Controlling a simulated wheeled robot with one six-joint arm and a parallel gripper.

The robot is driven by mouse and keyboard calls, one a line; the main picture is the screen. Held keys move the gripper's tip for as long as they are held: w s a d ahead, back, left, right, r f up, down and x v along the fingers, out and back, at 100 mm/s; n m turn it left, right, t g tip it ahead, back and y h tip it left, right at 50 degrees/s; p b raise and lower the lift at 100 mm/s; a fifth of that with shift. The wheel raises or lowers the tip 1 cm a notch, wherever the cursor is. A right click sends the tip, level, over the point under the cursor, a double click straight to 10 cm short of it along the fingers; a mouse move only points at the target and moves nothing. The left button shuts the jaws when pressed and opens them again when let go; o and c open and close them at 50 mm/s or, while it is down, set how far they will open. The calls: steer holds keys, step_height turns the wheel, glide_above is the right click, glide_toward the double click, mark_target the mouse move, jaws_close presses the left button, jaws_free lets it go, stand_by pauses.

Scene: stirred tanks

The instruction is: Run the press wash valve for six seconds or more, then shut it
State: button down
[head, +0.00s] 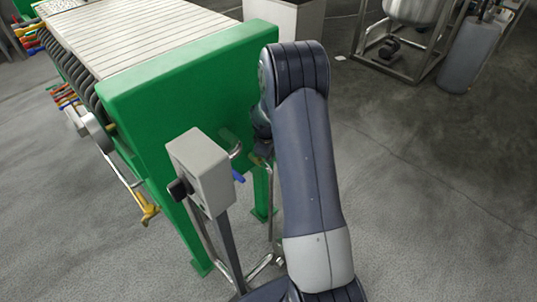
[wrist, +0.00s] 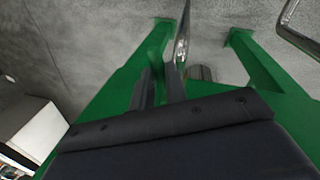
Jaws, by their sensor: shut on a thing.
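The green filter press (head: 190,85) stands at the left of the head view. A small blue lever (head: 238,176) shows beside a pipe at its near end, partly hidden by the grey box; I take it for the wash valve's handle. My gripper (head: 262,155) is at the press end just right of this lever, mostly hidden by my own arm. In the wrist view, my gripper's two dark fingers (wrist: 160,80) point at the pipework between the green legs, close together. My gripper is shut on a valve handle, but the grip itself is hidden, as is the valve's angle.
A grey control box (head: 203,170) with a black knob stands on a post close left of my gripper. A yellow lever (head: 149,211) hangs at the press's left side. A steel pipe (wrist: 182,45) runs near my fingers. Open floor (head: 430,200) lies to the right.

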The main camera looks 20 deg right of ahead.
steer(key=shift+w+d+n+t+y+b, duration=0.1)
steer(key=shift+w+d+n+y+b, duration=0.25)
steer(key=shift+w+n, duration=0.95)
steer(key=shift+w+d+n+t+y+b, duration=0.1)
steer(key=shift+w+d+n+y+b, duration=0.25)
steer(key=shift+n, duration=1.95)
steer(key=shift+w+d+n+t+y+b, duration=0.15)
steer(key=shift+w+d+n+b, duration=0.45)
steer(key=shift+n, duration=1.2)
steer(key=shift+w+a, duration=0.2)
steer(key=c, duration=1.4)
jaws_free()
steer(key=shift+r, duration=0.1)
steer(key=p+v, duration=0.1)
steer(key=v, duration=0.9)
steer(key=shift+r, duration=0.35)
